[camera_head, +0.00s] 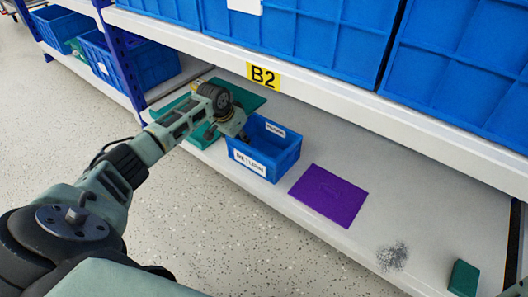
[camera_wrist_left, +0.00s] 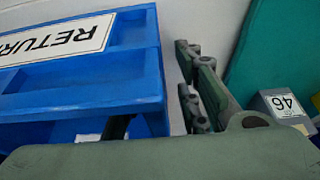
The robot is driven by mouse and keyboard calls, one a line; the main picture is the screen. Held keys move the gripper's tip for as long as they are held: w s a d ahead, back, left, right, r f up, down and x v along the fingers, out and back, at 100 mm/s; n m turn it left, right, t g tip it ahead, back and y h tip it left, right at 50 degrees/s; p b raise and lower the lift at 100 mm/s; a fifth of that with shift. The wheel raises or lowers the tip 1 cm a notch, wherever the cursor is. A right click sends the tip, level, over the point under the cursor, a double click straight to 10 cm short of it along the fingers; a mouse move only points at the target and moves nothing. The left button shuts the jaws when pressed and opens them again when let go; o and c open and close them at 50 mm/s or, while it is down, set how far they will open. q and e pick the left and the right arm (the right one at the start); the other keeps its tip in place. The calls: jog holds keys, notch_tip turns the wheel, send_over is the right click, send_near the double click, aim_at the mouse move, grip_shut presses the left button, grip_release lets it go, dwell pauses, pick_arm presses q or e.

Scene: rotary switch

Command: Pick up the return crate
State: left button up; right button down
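The return crate (camera_head: 283,158) is a small open blue bin with white labels, upright on the lower shelf under the B2 sign. In the left wrist view, its blue wall and RETURN label (camera_wrist_left: 55,40) fill the left side. My left gripper (camera_head: 240,133) is at the crate's left end. In the wrist view, one finger (camera_wrist_left: 203,88) stands just outside the crate's end with a narrow gap. A dark part, perhaps the other finger, shows by the crate's lower edge, mostly hidden. The fingers look apart. My right gripper is in neither view.
A purple mat (camera_head: 328,196) lies right of the crate, then a grey speckled patch (camera_head: 392,256) and a small green box (camera_head: 463,278). A teal panel (camera_head: 240,97) lies behind my gripper. The upper shelf edge (camera_head: 330,91) with large blue bins overhangs.

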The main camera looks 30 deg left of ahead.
pick_arm(q)
grip_shut()
jog(key=shift+r, duration=0.1)
dwell(0.5)
